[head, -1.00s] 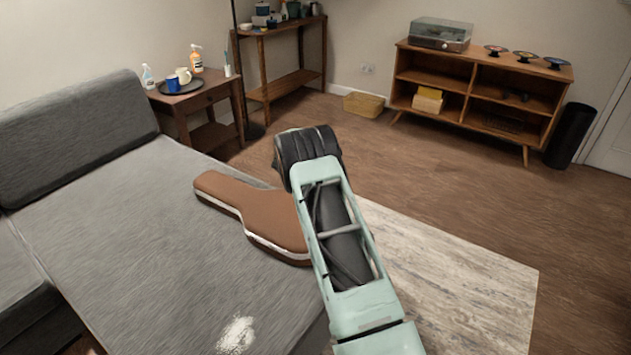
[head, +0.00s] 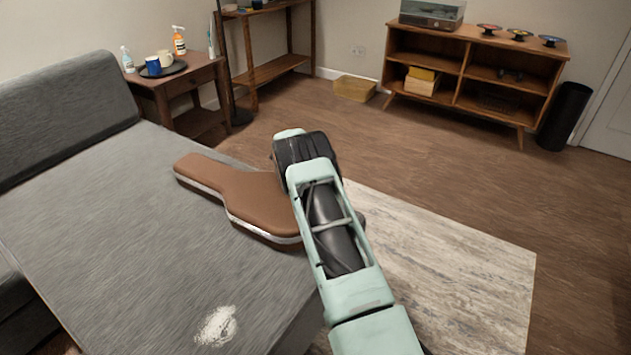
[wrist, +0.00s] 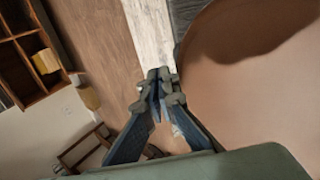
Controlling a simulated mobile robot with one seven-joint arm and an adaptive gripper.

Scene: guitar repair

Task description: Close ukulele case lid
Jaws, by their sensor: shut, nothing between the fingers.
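The brown ukulele case (head: 240,195) lies on the grey sofa seat in the head view. Its lid is down over the base, with a pale line along the seam on its near side. I cannot tell whether the seam is fully tight. My arm covers the case's right part. In the wrist view a broad brown surface of the case (wrist: 250,95) fills the right side. My gripper (wrist: 161,76) is shut and empty beside that surface; contact cannot be made out. The head view hides my gripper's fingers behind the arm.
The grey sofa (head: 130,240) has a white patch (head: 217,326) near its front. A pale rug (head: 440,265) lies on the floor to the right. A side table (head: 180,88) with a tray and a low wooden shelf (head: 475,75) stand behind. Open floor lies between.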

